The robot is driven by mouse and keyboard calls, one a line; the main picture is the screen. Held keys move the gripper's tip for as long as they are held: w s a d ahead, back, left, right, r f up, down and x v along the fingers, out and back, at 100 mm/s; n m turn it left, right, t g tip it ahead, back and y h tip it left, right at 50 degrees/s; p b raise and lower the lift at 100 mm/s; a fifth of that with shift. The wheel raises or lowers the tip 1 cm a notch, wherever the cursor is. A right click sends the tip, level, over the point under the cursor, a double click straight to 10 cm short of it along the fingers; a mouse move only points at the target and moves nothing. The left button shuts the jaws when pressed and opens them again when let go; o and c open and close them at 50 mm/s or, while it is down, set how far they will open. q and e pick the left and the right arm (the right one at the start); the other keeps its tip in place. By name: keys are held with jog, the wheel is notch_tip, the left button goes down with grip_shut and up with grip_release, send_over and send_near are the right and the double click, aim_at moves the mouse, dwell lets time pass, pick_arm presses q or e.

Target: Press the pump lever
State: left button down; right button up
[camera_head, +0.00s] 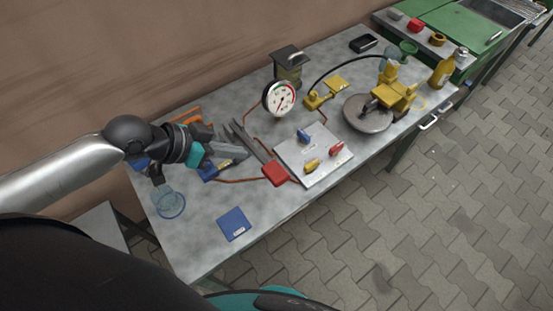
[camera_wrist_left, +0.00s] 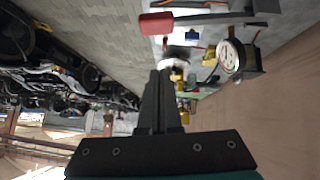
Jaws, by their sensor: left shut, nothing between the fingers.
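The pump lever, a grey bar with a red grip (camera_head: 275,172), lies over the grey workbench (camera_head: 205,240) left of its middle. In the left wrist view the red grip (camera_wrist_left: 156,23) shows at the top, with the bar running right from it. My left gripper (camera_head: 244,153) reaches in from the left, its fingers just left of the bar in the picture; whether they touch it I cannot tell. In the left wrist view its fingers (camera_wrist_left: 161,73) are together with nothing between them, and the red grip stands clear of the tips. My right gripper is in neither view.
A white panel (camera_head: 300,176) with blue, red and yellow levers lies right of the red grip. A round gauge (camera_head: 279,98) stands behind. A yellow device (camera_head: 392,93) and a yellow bottle (camera_head: 442,72) stand farther right. A blue pad (camera_head: 234,224) lies in front.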

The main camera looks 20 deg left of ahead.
pick_arm(q)
send_over(277, 168)
jog(key=s+a, duration=0.2)
jog(key=a, duration=0.1)
jog(key=f, duration=0.7)
jog(key=shift+w+d+b, duration=0.25)
jog(key=shift+b, duration=0.15)
jog(key=f, duration=0.3)
jog(key=shift+s+d+f, duration=0.1)
jog(key=shift+d+f, duration=0.05)
jog(key=shift+d, duration=0.05)
jog(key=shift+f, duration=0.4)
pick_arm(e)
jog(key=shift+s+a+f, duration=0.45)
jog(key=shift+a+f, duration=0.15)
pick_arm(q)
jog(key=shift+s, duration=0.1)
